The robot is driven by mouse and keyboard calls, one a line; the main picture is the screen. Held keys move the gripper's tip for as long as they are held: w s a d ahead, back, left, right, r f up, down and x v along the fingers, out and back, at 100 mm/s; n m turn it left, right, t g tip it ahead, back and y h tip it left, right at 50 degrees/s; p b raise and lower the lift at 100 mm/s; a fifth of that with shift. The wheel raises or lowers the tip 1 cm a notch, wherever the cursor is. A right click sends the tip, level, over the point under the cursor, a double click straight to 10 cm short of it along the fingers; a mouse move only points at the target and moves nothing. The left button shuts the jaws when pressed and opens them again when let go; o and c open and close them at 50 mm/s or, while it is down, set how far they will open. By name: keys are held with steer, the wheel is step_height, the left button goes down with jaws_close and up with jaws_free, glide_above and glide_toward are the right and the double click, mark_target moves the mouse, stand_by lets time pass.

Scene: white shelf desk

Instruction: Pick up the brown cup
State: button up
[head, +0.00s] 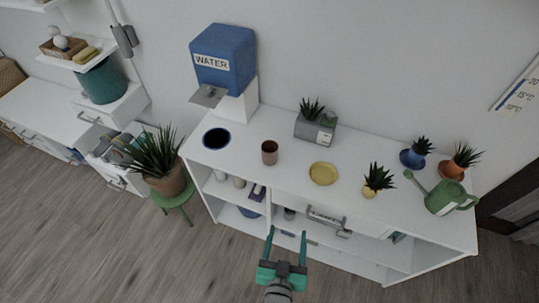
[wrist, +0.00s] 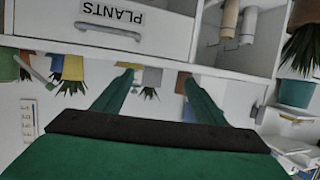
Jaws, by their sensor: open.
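The brown cup (head: 269,153) stands upright on the white shelf desk (head: 235,161), left of its middle, in the head view. My gripper (head: 286,238) is open and empty in front of the desk, nearer to me than the cup and apart from it. In the wrist view, which looks upside down, my gripper's two green fingers (wrist: 160,85) are spread. A brownish object (wrist: 182,82) shows by the right fingertip there, partly hidden by it; it looks like the brown cup.
A dark round plate (head: 216,138) lies left of the cup and a yellow plate (head: 323,173) right of it. A grey planter (head: 315,131) stands behind, beside the blue water dispenser (head: 223,60). Small potted plants and a green watering can (head: 447,197) stand at the right.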

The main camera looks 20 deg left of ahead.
steer(key=w+a+r+y, duration=0.1)
steer(key=w+a+r, duration=0.1)
steer(key=w+a, duration=0.5)
steer(key=n+g+y, duration=0.1)
steer(key=n, duration=0.1)
glide_toward(270, 156)
steer(key=shift+w+a+f, duration=0.3)
steer(key=shift+w+f, duration=0.45)
steer(key=shift+w, duration=0.2)
steer(key=shift+w+a, duration=0.2)
steer(key=shift+w, duration=0.15)
steer(key=shift+x, duration=5.1)
steer(key=shift+f, duration=0.1)
steer(key=c, duration=1.2)
